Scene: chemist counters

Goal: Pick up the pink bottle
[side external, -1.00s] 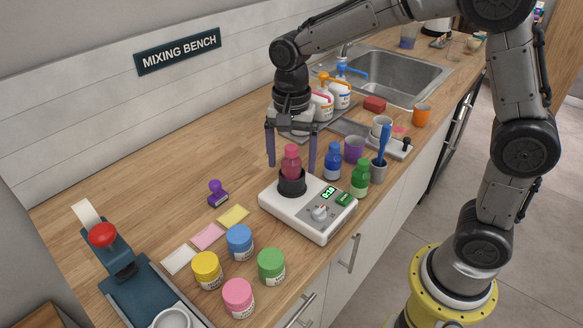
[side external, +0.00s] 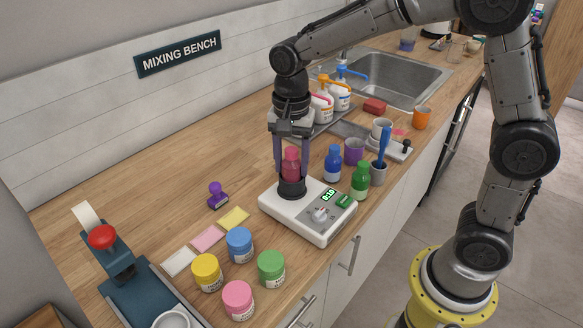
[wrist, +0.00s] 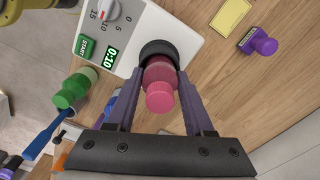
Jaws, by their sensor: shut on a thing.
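The pink bottle (side external: 291,166) stands upright in the round black holder (side external: 292,188) of a white mixer device. My gripper (side external: 291,172) points down over it, with its two purple fingers shut on the bottle's sides. In the wrist view the pink bottle (wrist: 160,84) shows from above between the fingers, its base hidden in the black holder (wrist: 158,48).
The white mixer (side external: 309,215) has a dial and a green display. A blue bottle (side external: 333,163) and a green bottle (side external: 360,181) stand close on its right. Coloured jars, including a blue one (side external: 239,243), stand in front. A purple stamp (side external: 217,195) stands to the left.

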